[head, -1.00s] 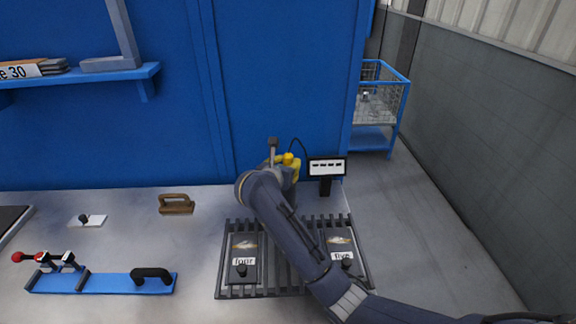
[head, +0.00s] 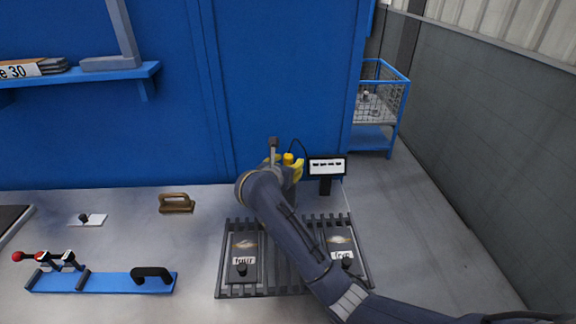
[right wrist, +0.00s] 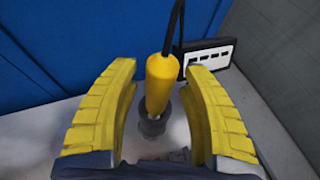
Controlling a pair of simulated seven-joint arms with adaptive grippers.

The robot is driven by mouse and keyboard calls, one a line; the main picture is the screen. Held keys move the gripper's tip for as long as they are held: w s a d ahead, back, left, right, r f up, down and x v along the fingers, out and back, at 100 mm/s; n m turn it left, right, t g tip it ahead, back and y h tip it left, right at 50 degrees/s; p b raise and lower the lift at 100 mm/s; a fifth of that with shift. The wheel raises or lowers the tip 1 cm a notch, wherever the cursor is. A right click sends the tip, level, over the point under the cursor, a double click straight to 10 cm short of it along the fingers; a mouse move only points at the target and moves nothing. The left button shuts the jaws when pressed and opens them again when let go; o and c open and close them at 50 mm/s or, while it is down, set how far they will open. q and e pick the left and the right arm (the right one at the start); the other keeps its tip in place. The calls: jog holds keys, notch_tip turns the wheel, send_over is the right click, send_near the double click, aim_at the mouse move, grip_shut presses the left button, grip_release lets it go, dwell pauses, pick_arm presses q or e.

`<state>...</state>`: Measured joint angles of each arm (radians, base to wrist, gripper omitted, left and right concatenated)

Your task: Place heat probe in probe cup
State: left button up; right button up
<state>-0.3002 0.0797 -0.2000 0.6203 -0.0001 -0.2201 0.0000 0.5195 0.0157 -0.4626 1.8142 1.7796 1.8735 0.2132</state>
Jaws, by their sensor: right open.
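The heat probe (right wrist: 160,82) has a yellow handle with a dark cable at its top. In the right wrist view it stands nearly upright in the dark probe cup (right wrist: 153,126), between my open fingers and apart from both. My right gripper (right wrist: 163,75) is open around the handle. In the head view the yellow probe top (head: 289,158) shows beside the yellow fingers of my right gripper (head: 293,167), behind my right arm. The cup is hidden there. My left gripper is not in view.
A small display (head: 327,168) stands right of the probe. A slatted rack (head: 236,292) with two labelled dark plates lies in front, partly under my arm. A brown handled tool (head: 177,204) and a blue clamp bar (head: 110,283) lie left. A blue wall (head: 110,130) stands behind.

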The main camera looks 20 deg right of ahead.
jog(key=v, duration=0.7)
jog(key=shift+s+a, duration=0.15)
jog(key=shift+s, duration=0.05)
